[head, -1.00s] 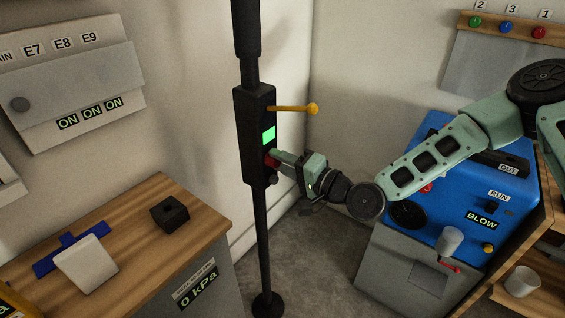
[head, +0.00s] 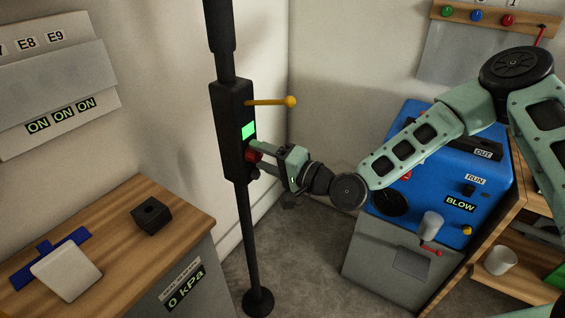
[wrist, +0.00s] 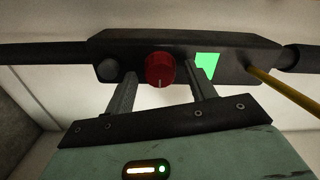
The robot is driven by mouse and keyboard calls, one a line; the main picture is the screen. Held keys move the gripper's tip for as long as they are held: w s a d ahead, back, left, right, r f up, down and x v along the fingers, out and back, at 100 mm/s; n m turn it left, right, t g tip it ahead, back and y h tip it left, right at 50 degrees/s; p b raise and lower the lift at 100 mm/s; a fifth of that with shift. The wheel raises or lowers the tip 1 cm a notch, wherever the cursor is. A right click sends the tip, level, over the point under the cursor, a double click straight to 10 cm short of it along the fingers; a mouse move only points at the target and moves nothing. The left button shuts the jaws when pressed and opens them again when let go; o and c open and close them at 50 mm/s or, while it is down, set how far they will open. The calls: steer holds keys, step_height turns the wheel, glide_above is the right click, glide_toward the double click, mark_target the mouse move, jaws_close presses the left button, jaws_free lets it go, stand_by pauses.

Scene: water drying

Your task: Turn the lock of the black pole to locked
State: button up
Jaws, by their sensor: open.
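The black pole (head: 245,230) stands upright on a round base and carries a black box (head: 228,125). The box has a green lit panel (head: 249,130), a yellow lever (head: 270,102) with a ball end, and a red knob (head: 254,155) below the panel. In the wrist view the red knob (wrist: 160,69) shows a pale mark pointing toward my gripper. A dark round button (wrist: 107,70) sits beside it. My gripper (wrist: 160,88) is open, with one finger on each side of the red knob. Contact with the knob cannot be told.
A wooden-topped cabinet (head: 105,245) with a black block (head: 151,216) stands left of the pole. A blue machine (head: 440,180) stands to the right, below my arm. Open floor lies between them.

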steer(key=p+v, duration=0.2)
steer(key=v, duration=1.5)
steer(key=shift+d, duration=0.1)
steer(key=s+a+f+n+g+h+p, duration=0.1)
steer(key=s+f+n+g+h+p, duration=0.1)
steer(key=s+f+n+g+h, duration=0.4)
steer(key=s+r+n+g+h+p, duration=0.1)
steer(key=s+r+n+g+h, duration=0.1)
steer(key=s+r, duration=0.5)
steer(key=s+r+n+g+h, duration=0.3)
steer(key=s+r, duration=0.4)
steer(key=r, duration=0.4)
steer(key=n+h, duration=0.1)
steer(key=h, duration=0.1)
steer(key=shift+d+r+h+p, duration=0.25)
steer(key=shift+h+p, duration=0.05)
steer(key=shift+p, duration=0.1)
